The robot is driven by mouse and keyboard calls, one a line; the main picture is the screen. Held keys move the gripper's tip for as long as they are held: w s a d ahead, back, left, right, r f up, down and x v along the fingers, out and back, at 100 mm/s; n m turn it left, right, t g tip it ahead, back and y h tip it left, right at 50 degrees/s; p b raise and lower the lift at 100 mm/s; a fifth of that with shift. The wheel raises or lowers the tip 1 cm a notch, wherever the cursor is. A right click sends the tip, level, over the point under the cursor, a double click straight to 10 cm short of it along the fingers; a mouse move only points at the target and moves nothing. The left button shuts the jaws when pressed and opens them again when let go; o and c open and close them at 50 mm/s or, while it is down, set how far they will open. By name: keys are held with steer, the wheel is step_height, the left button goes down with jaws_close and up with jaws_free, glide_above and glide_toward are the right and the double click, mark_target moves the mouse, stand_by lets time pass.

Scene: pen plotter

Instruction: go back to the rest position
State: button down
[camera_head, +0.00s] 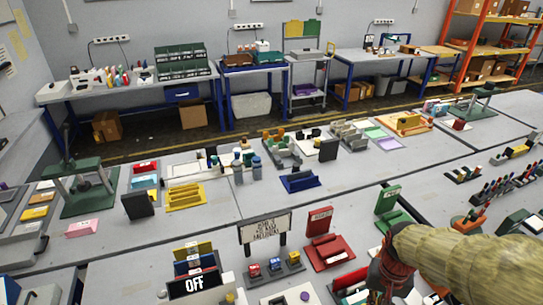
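My gripper (380,284) is at the lower right, at the end of my arm in a tan padded sleeve. It points down over the near table, to the right of a red stand (328,252) and in front of a green stand (392,208). The sleeve and the gripper's body hide most of the fingers, so I cannot tell whether they are open or shut. No held object can be made out. White and red parts show close around the gripper's lower end, partly hidden.
Pen racks (492,190) stand at the right. Bare grey tabletop (350,190) lies behind the green stand. Workbenches line the back wall.

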steer(key=s+a+r+n+t+b, duration=0.2)
steer(key=a+r+t, duration=0.1)
steer(key=r, duration=0.4)
steer(key=s+a+r+n+t+b, duration=0.2)
steer(key=a+r, duration=0.2)
steer(key=r, duration=0.2)
steer(key=shift+s+r+n+t+b, duration=0.3)
steer(key=shift+s+r+t, duration=0.05)
steer(key=shift+r+t, duration=0.05)
